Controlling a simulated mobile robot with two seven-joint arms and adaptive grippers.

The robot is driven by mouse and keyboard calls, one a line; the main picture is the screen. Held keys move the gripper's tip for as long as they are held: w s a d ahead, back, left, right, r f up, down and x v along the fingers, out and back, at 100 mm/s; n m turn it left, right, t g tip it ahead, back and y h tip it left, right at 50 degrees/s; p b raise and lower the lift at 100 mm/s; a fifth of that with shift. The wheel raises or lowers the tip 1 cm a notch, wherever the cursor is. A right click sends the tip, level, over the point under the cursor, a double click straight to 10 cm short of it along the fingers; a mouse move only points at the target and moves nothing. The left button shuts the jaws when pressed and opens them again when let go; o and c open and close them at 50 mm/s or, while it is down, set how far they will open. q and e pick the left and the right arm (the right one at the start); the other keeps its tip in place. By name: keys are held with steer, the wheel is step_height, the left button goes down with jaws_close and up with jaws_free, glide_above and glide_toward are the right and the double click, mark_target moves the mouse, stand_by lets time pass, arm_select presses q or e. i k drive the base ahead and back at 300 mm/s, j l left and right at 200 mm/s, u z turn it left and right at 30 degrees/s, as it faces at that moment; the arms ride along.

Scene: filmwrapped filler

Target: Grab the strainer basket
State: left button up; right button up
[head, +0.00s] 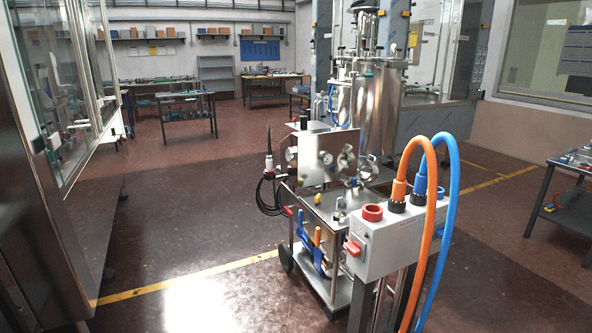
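I cannot make out a strainer basket in the head view; at this distance small items on the tables and cart are too small to tell. Neither of my grippers is in view.
A grey box (396,238) with orange (432,190) and blue hoses (452,200) stands close at front right. A glass-fronted cabinet (60,100) lines the left. Worktables (187,97) stand at the back, another table (574,165) at the right edge. The floor (190,215) between cabinet and cart is clear.

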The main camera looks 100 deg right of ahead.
mark_target(354, 183)
steer(key=z, duration=3.3)
steer(key=i+l+z, duration=0.55)
steer(key=l, duration=0.2)
steer(key=i+l+z, duration=0.45)
steer(key=z, duration=0.25)
steer(key=i+z, duration=0.35)
steer(key=i+l+z, duration=0.1)
steer(key=i+z, duration=0.15)
steer(key=i, duration=0.45)
steer(key=i+j+z, duration=0.1)
steer(key=i+z, duration=0.2)
steer(key=i, duration=0.4)
steer(key=i+l+u, duration=0.1)
steer(key=i, duration=0.6)
steer(key=i+l, duration=0.1)
steer(key=i, duration=0.65)
steer(key=u, duration=0.05)
